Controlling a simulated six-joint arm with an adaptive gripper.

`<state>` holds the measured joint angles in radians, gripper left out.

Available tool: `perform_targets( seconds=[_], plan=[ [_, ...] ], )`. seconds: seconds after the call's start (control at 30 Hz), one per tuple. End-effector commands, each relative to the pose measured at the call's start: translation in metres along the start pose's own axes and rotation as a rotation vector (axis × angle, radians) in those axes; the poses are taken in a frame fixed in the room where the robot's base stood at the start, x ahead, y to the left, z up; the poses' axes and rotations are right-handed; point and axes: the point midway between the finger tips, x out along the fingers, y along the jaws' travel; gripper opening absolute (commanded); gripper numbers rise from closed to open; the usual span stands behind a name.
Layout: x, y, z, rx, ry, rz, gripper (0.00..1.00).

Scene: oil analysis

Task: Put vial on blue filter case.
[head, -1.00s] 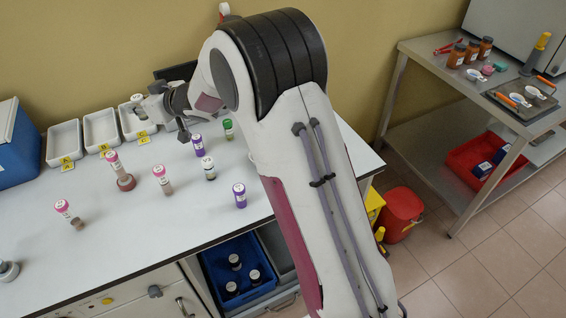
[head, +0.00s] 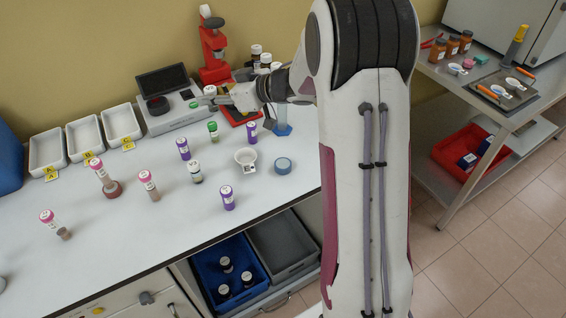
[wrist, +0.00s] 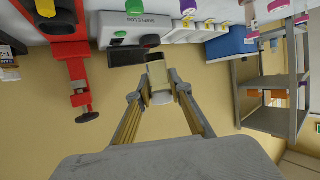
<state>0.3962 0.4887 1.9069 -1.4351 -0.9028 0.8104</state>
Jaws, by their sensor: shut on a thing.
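My gripper (head: 213,98) is shut on a vial. In the wrist view the vial (wrist: 158,84) is between the fingers, with a pale body and a brownish end; its cap colour is unclear. In the head view the gripper is above the back of the bench, by the grey instrument, and the vial is hard to make out. A low round blue case (head: 283,165), likely the blue filter case, lies on the bench near its right end. My gripper is well behind it and to its left, apart from it.
Several capped vials stand on the bench, including a purple-capped one (head: 228,198). A white dish (head: 246,157) is beside the blue case. The grey instrument (head: 165,112) and a red stand (head: 213,66) are at the back. White trays (head: 122,122) are at left.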

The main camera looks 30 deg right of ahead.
Motion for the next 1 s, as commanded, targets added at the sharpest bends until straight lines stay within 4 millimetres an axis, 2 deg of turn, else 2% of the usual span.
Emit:
perform_targets(
  seconds=[0.03,0.3,0.7,0.83,1.0],
  plan=[
    [-0.012,0.005,0.005,0.0,0.0,0.001,0.0],
    [-0.066,0.015,0.034,-0.008,0.0,-0.019,0.0],
    [-0.142,0.013,0.075,-0.019,0.001,-0.044,0.0],
    [-0.16,0.009,0.084,-0.023,0.001,-0.051,0.0],
    [-0.173,0.005,0.091,-0.025,0.001,-0.057,0.0]
  ],
)
